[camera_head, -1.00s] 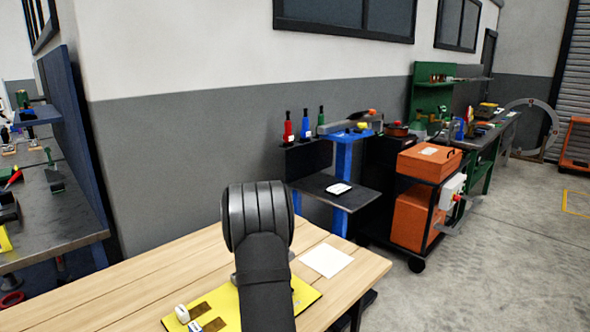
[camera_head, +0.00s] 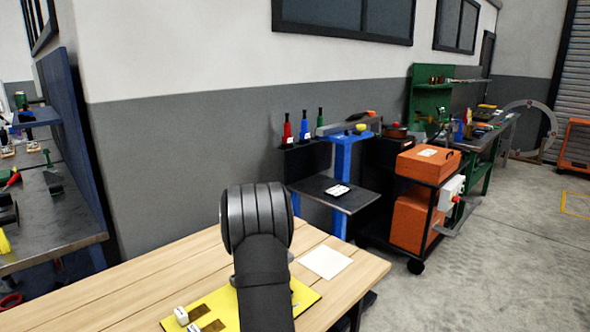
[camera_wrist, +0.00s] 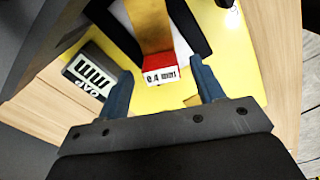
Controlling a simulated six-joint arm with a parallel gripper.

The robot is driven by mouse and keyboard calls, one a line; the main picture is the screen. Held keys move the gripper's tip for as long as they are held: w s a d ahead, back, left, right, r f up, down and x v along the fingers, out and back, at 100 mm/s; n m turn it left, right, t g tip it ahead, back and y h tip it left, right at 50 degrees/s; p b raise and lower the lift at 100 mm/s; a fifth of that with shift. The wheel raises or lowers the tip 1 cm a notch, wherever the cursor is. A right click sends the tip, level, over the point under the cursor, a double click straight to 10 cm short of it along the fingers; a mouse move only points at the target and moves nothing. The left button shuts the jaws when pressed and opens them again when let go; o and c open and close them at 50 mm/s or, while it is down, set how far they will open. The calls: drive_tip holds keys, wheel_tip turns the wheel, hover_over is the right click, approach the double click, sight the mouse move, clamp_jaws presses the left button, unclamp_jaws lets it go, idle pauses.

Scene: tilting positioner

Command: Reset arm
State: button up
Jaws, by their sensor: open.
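My gripper (camera_wrist: 163,78) is open in the wrist view, its two blue fingers apart. Between and just beyond the fingertips is a red and white labelled block (camera_wrist: 147,75); I cannot tell whether a finger touches it. It lies over a yellow board (camera_wrist: 238,65). A black and grey lettered block (camera_wrist: 88,78) lies left of the fingers. In the head view my arm hides the gripper and part of the yellow board (camera_head: 228,301), which rests on the wooden table (camera_head: 130,290).
A white sheet (camera_head: 325,262) lies on the table to the right. A blue stand (camera_head: 342,165) and a cart with orange boxes (camera_head: 428,162) stand beyond the table.

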drive_tip(key=shift+f, duration=0.9)
wheel_tip(320, 180, up, 11)
wheel_tip(320, 180, down, 12)
drive_tip(key=shift+r, duration=0.1)
drive_tip(key=r, duration=0.5)
drive_tip(key=shift+d, duration=0.2)
drive_tip(key=s+d+r, duration=0.4)
drive_tip(key=d+r, duration=0.3)
drive_tip(key=d, duration=0.4)
drive_tip(key=d+f+m, duration=0.2)
drive_tip(key=f+m, duration=0.1)
drive_tip(key=m, duration=0.2)
drive_tip(key=s+d+f+m, duration=0.1)
drive_tip(key=d+f+m, duration=0.1)
drive_tip(key=m, duration=0.4)
drive_tip(key=s+d+f+m, duration=0.1)
drive_tip(key=f+m, duration=0.4)
drive_tip(key=shift+s+d, duration=0.25)
drive_tip(key=shift+d, duration=0.15)
drive_tip(key=f+m, duration=0.1)
drive_tip(key=m, duration=0.1)
drive_tip(key=s+d+f+m, duration=0.1)
drive_tip(key=m, duration=0.1)
drive_tip(key=d+f+m, duration=0.1)
drive_tip(key=m, duration=0.1)
drive_tip(key=shift+s, duration=0.15)
